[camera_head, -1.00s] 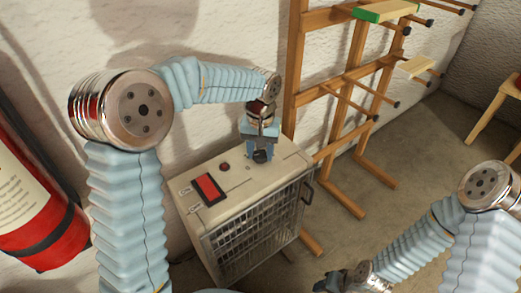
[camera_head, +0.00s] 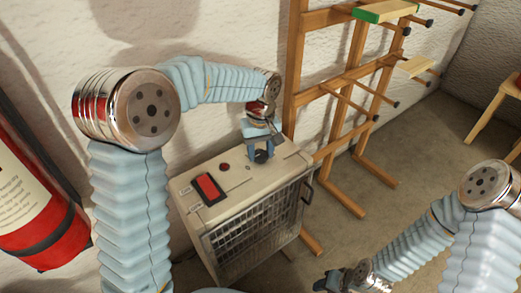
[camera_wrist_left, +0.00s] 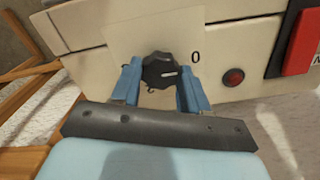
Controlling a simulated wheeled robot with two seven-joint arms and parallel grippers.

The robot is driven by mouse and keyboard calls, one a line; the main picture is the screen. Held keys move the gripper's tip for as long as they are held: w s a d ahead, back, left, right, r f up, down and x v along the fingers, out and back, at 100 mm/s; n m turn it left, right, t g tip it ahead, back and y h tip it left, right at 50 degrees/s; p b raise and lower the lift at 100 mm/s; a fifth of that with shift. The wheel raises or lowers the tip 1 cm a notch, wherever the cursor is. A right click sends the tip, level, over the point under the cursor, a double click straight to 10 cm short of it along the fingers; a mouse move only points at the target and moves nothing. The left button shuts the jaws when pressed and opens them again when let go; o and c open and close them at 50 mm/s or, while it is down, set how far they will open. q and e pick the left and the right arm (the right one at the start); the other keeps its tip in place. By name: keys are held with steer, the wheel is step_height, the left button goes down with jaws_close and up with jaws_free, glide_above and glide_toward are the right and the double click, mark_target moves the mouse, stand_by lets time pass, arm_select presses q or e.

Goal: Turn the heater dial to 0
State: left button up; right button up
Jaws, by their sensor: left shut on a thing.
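The heater (camera_head: 240,228) is a beige box with a wire grille on its front side. Its black dial (camera_wrist_left: 160,71) sits on a pale plate on the top. A white mark on the dial points right in the left wrist view, a little below the printed 0 (camera_wrist_left: 195,57). My left gripper (camera_head: 262,153) reaches down onto the heater top, its blue fingers shut on either side of the dial. The left wrist view also shows this gripper (camera_wrist_left: 160,88). My right gripper (camera_head: 338,282) is low in the head view, away from the heater; its jaw opening is unclear.
A red switch (camera_head: 208,188) and a small red lamp (camera_head: 224,167) are on the heater top. A red fire extinguisher (camera_head: 35,205) stands at the left. A wooden rack with pegs (camera_head: 292,70) stands behind to the right. The floor (camera_head: 400,195) to the right is mostly clear.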

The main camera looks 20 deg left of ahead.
mark_target(260, 154)
arm_select(q)
steer(key=o, duration=1.1)
steer(key=shift+c, duration=0.2)
step_height(260, 154, up, 14)
steer(key=p, duration=0.1)
steer(key=shift+f, duration=0.1)
